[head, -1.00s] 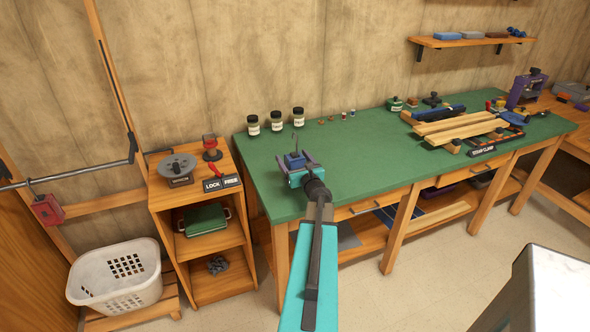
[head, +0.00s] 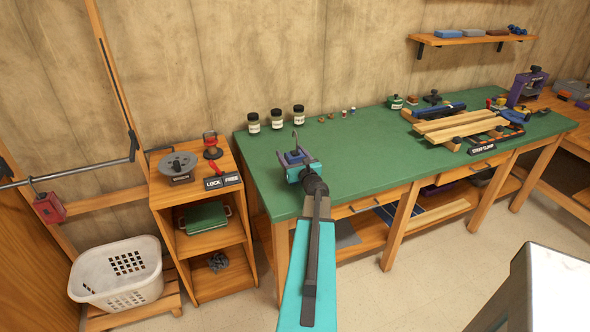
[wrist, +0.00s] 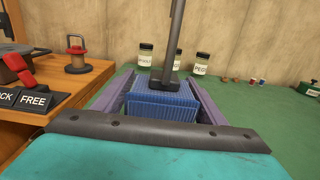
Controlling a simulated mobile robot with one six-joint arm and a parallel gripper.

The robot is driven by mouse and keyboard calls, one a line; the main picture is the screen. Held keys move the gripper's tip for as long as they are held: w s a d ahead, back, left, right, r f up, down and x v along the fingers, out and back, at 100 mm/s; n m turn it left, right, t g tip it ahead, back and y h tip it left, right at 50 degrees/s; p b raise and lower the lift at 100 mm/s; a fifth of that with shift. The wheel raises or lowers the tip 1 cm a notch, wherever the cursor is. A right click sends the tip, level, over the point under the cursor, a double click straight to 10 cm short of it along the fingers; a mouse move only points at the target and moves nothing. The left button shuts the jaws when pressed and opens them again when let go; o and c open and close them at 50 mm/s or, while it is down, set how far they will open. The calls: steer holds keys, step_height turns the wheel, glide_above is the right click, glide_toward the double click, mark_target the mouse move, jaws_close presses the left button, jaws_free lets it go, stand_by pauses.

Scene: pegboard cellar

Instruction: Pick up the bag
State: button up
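I cannot surely make out a bag. My gripper (head: 300,163) is over the left end of the green bench top. Its purple fingers (wrist: 205,105) lie along both sides of a ribbed blue block (wrist: 160,102) and seem to hold it. A grey rod (wrist: 172,45) rises from the block; in the head view it ends in a thin hook (head: 295,138).
Several dark-lidded jars (head: 276,119) stand at the bench's back left. The wooden cabinet (head: 165,193) stands left of the bench with a LOCK/FREE sign (head: 222,182) on top. A white basket (head: 115,275) is at far left. Wooden strips (head: 462,128) lie farther right; the bench middle is clear.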

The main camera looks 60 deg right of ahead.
steer(key=c, duration=0.9)
steer(key=shift+c, duration=0.2)
steer(key=shift+r, duration=0.15)
steer(key=s+a+r+p, duration=0.5)
steer(key=s+a+p, duration=0.4)
steer(key=s+a, duration=0.1)
steer(key=shift+v, duration=0.95)
steer(key=shift+s+d+f+p, duration=0.1)
steer(key=shift+s+d+p, duration=0.05)
steer(key=shift+p, duration=0.15)
